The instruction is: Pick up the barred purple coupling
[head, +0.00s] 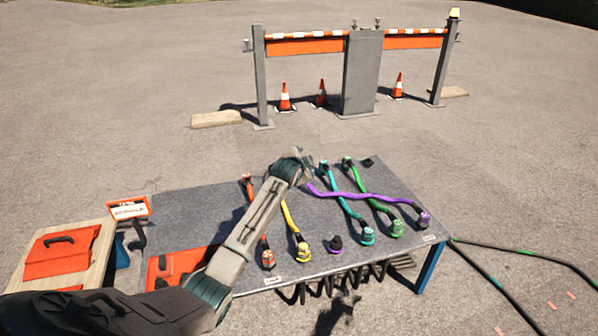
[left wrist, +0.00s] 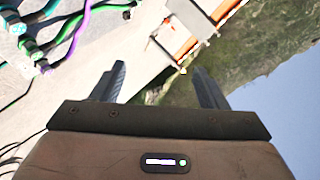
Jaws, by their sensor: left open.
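A purple coupling (head: 424,219) sits at the right front of the grey table (head: 300,225), on the end of a purple cable (head: 370,197). The bar marking is too small to tell on either. A purple piece also shows at the upper left of the left wrist view (left wrist: 43,68). My left gripper (left wrist: 160,84) is open and empty. In the head view its arm reaches over the table, its end (head: 294,163) above the back, apart from both purple couplings. My right gripper is out of view.
Orange (head: 268,260), yellow (head: 303,252), teal (head: 368,236) and green (head: 397,228) couplings line the front, their cables running back; the purple cable crosses the teal and green ones. A barrier (head: 361,72) stands behind.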

